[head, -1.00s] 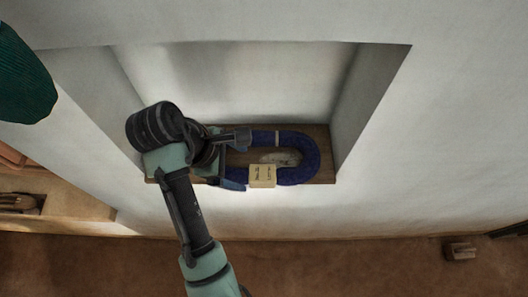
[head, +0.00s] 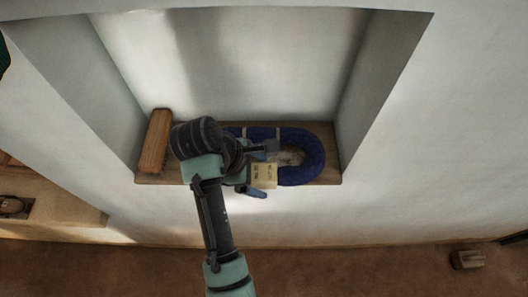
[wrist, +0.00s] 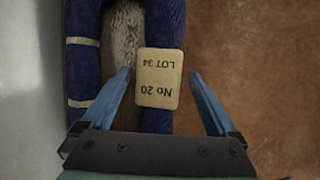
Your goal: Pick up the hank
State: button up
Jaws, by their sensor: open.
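The hank (head: 308,160) is a dark blue loop lying on a wooden shelf in a wall niche, with pale ties across it. A cream tag (head: 263,176) sits on its front strand and reads "No 20 LOT 34" upside down in the wrist view (wrist: 160,78). My gripper (head: 265,168) is open at the hank's front strand. In the wrist view my fingers (wrist: 162,88) stand either side of the tagged strand (wrist: 160,22), the left one over the loop's gap. Contact cannot be told. My arm hides the hank's left end in the head view.
The wooden shelf (head: 333,178) is shallow, with niche walls at left, right and back. A small wooden object (head: 467,260) lies on the brown floor at lower right.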

jog(key=shift+f, duration=0.2)
grip_shut()
dwell(0.4)
jog(key=shift+r, duration=0.15)
